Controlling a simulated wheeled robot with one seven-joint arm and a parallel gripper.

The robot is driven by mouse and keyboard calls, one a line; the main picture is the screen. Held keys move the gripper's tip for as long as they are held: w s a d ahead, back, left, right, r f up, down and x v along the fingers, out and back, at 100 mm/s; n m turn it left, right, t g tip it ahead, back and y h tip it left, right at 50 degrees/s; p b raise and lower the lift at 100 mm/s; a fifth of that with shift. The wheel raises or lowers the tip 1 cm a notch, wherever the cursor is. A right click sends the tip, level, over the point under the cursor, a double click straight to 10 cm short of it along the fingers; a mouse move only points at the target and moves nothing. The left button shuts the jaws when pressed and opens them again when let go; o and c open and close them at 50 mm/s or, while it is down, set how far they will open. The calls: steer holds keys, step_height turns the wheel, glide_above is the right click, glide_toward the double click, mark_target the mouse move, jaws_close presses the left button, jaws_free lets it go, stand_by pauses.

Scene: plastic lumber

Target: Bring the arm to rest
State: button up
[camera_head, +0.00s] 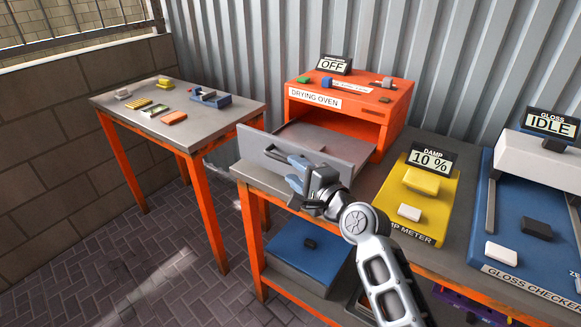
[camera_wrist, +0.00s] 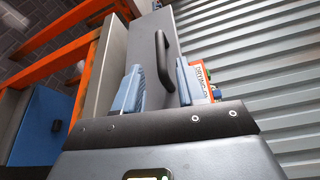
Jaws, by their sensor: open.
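My gripper (camera_head: 290,172) has blue fingers and is open, in front of the grey drawer of the orange drying oven (camera_head: 398,100). The drawer (camera_head: 333,143) is pulled out and looks empty where it shows. In the wrist view my gripper (camera_wrist: 157,90) has its fingers spread, with nothing held between them. The dark drawer handle (camera_wrist: 163,62) shows ahead, in line with the gap between the fingers. I cannot tell whether the fingertips reach around it. In the head view my gripper hides part of the drawer front.
A damp meter (camera_head: 432,222) reads 10 % and a gloss checker (camera_head: 520,262) reads IDLE, right on the bench. A side table (camera_head: 140,100) with small coloured pieces stands left. A blue box (camera_head: 300,262) sits below the bench. Floor between the tables is clear.

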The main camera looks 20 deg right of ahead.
stand_by(0.4)
steer(key=s+d+f+n+g+h, duration=0.15)
steer(key=s+f+n, duration=0.3)
steer(key=s, duration=0.95)
steer(key=s+d+f+n+t+h, duration=0.1)
steer(key=s+f+n+h, duration=0.35)
steer(key=s, duration=1.05)
steer(key=s+r+n+y, duration=0.1)
steer(key=s+r+n, duration=0.3)
steer(key=s, duration=0.7)
steer(key=s+a+r+n+g, duration=0.1)
steer(key=s+r+n, duration=0.3)
steer(key=s, duration=0.7)
steer(key=shift+s+r+y, duration=0.4)
steer(key=shift+r, duration=0.5)
